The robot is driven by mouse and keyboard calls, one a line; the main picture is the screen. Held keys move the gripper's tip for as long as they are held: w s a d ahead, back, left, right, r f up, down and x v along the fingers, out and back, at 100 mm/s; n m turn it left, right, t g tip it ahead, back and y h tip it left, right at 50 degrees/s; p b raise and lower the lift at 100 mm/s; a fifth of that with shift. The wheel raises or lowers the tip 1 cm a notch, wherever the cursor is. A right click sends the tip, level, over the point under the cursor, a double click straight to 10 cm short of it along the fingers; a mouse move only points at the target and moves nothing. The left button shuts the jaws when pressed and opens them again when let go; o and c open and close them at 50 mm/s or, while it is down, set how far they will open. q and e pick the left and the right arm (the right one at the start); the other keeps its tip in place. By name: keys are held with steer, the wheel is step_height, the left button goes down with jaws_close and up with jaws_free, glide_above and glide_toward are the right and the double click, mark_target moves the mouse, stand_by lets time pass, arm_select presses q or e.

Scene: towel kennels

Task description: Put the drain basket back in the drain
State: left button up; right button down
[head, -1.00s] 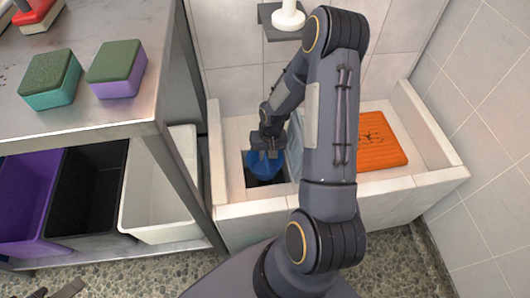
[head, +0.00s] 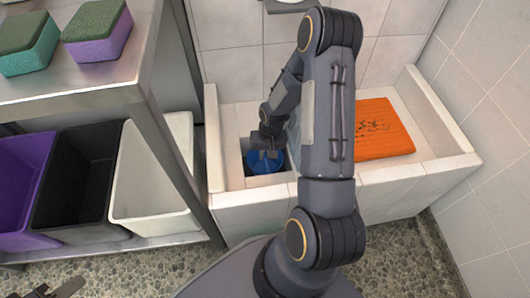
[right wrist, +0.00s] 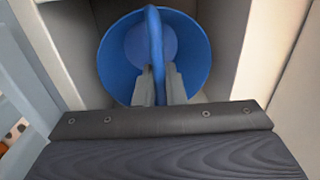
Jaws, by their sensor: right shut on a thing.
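The blue drain basket (head: 266,162) is at the square drain opening (head: 251,180) in the left part of the tiled basin. My right gripper (head: 267,150) is above it, shut on its handle. In the right wrist view the basket (right wrist: 188,65) is round and blue, and its upright handle (right wrist: 155,45) passes between my two fingertips (right wrist: 158,85). Pale walls stand on both sides of the basket there. I cannot tell whether the basket rests on anything. A dark piece at the bottom left edge of the head view looks like my left gripper (head: 66,289); its jaws are unclear.
An orange mat (head: 382,127) lies in the right part of the basin. My right arm hides the basin's middle. A metal shelf (head: 125,70) at the left bears two sponges, with purple, black and white bins (head: 160,217) below. The basin's raised rim (head: 213,150) surrounds the drain area.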

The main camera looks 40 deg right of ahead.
steer(key=c, duration=0.9)
jaws_free()
steer(key=shift+c, duration=0.2)
steer(key=shift+r, duration=0.1)
step_height(320, 180, up, 16)
steer(key=p, duration=1.2)
